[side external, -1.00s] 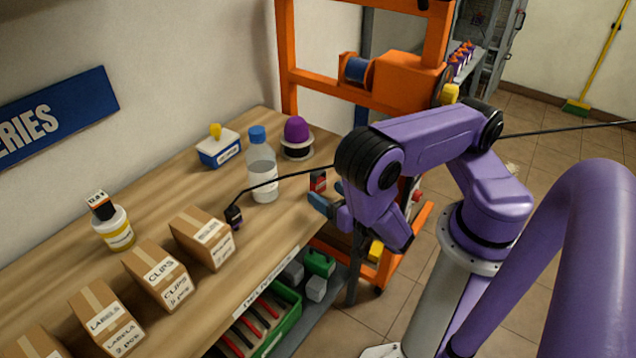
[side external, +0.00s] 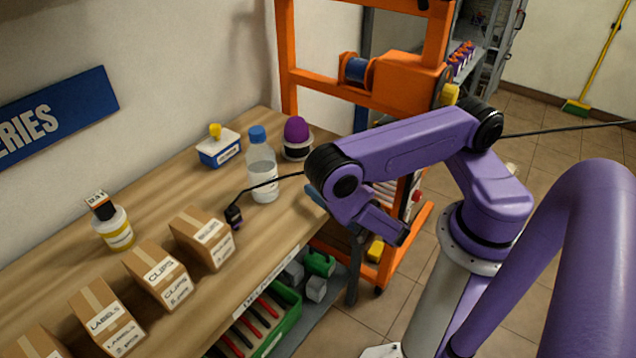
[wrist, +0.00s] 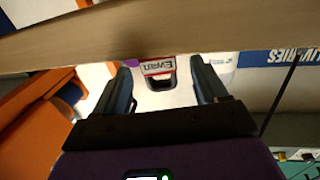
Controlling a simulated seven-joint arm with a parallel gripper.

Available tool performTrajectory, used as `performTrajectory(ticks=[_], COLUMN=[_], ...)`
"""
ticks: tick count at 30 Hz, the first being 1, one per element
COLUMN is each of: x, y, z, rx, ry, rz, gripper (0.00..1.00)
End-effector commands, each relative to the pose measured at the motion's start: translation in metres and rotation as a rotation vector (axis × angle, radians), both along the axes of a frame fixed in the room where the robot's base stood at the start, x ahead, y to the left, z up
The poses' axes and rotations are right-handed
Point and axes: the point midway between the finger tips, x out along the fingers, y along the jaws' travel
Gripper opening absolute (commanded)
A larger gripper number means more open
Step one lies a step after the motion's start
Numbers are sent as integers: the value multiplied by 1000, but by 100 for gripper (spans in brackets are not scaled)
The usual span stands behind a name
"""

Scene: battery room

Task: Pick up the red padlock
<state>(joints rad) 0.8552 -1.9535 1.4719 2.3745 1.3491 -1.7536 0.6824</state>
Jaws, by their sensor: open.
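The red padlock (wrist: 158,67) shows in the wrist view with a white name label edged in red and a dark shackle loop. It appears between the tips of my gripper (wrist: 163,63). The two blue-grey fingers stand apart, one on each side of it, and I see no contact. How far it is from the fingertips I cannot tell. In the side external view my arm hides the padlock, and only a bit of a blue finger shows at the bench's right end.
A clear bottle (side external: 262,172) with a blue cap and a purple-domed item (side external: 297,140) stand close to my gripper. A black cable runs to a small dark plug (side external: 234,216) beside the cartons (side external: 203,238). An orange frame (side external: 300,76) stands behind the bench (side external: 160,195).

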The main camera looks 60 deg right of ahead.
Motion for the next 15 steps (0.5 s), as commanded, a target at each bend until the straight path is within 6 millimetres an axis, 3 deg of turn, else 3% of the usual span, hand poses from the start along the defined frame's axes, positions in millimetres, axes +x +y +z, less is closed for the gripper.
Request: performTrajectory(ticks=[15], x=[44], y=[-9], z=[1], rx=[2], ry=[-2], rz=[-2], gripper=[72])
